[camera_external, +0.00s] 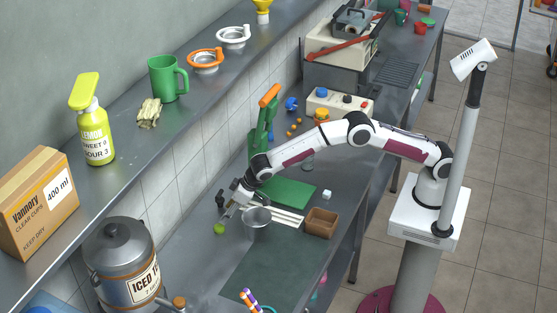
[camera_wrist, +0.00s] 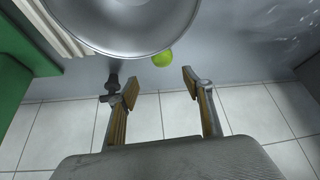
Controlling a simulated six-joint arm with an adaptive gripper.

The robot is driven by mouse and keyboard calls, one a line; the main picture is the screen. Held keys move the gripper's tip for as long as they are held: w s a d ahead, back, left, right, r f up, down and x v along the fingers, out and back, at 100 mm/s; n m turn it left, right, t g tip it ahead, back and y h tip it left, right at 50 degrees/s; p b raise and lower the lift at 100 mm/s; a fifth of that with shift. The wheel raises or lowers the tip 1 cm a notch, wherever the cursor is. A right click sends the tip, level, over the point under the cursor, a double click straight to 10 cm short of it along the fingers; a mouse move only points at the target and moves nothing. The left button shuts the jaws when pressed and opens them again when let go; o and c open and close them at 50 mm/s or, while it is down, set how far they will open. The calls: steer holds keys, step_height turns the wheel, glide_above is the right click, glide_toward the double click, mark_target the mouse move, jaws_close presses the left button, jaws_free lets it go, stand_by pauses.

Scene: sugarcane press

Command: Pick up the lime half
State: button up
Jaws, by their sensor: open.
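The lime half (camera_external: 219,229) is a small bright green piece on the grey counter, left of the metal cup (camera_external: 257,222). In the wrist view the lime half (camera_wrist: 162,58) shows beyond the fingertips, partly covered by the cup's round rim (camera_wrist: 180,38). My gripper (camera_external: 231,209) is just above and right of the lime half, close to the cup. In the wrist view my gripper (camera_wrist: 160,88) has its two fingers apart with nothing between them. The lime half is not touched by either finger there.
A green board (camera_external: 290,192) and white sticks (camera_external: 285,214) lie behind the cup. A brown box (camera_external: 321,222) stands to its right. A tiled wall (camera_external: 172,190) runs close on the left. A dark green mat (camera_external: 275,271) lies in front. A large drink dispenser (camera_external: 125,265) stands front left.

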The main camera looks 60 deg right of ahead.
mark_target(220, 225)
steer(key=shift+x, duration=1.2)
steer(key=shift+w+a+f, duration=0.2)
steer(key=shift+f, duration=0.55)
steer(key=shift+w+a+f, duration=0.2)
steer(key=shift+a+f, duration=0.05)
steer(key=shift+f, duration=0.5)
steer(key=shift+x, duration=1.05)
steer(key=c, duration=1)
